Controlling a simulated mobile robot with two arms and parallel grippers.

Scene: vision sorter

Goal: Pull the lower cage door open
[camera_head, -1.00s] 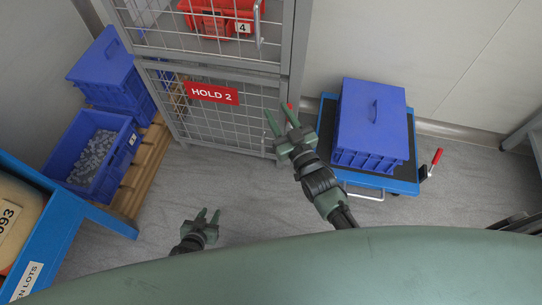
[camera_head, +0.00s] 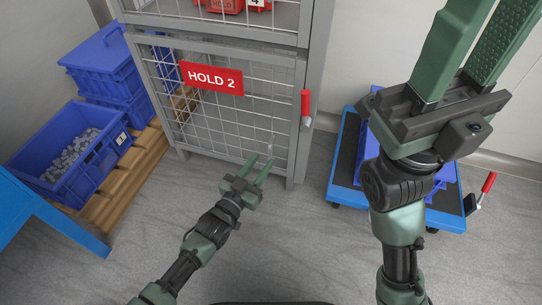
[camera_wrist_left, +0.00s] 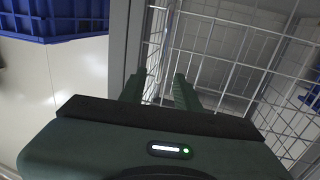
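The lower cage door (camera_head: 203,128) is a grey frame with wire mesh and a red "HOLD 2" sign (camera_head: 212,78). It looks shut. A slim grey upright handle (camera_head: 271,138) shows near its right edge. A red latch lever (camera_head: 306,104) sits on the post to the right. My left gripper (camera_head: 262,163) is low in front of the door, its fingers apart just below the handle; I cannot tell if they touch it. In the left wrist view the fingers (camera_wrist_left: 159,88) are apart, with mesh beyond. My right gripper (camera_head: 490,45) is raised close to the head camera, open and empty.
A blue trolley (camera_head: 340,185) with a red lever (camera_head: 489,182) stands right of the cage, partly hidden by my right arm. Blue crates (camera_head: 68,155) stand on a wooden pallet (camera_head: 128,180) at left. A blue table edge (camera_head: 50,215) is at lower left. Floor before the door is clear.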

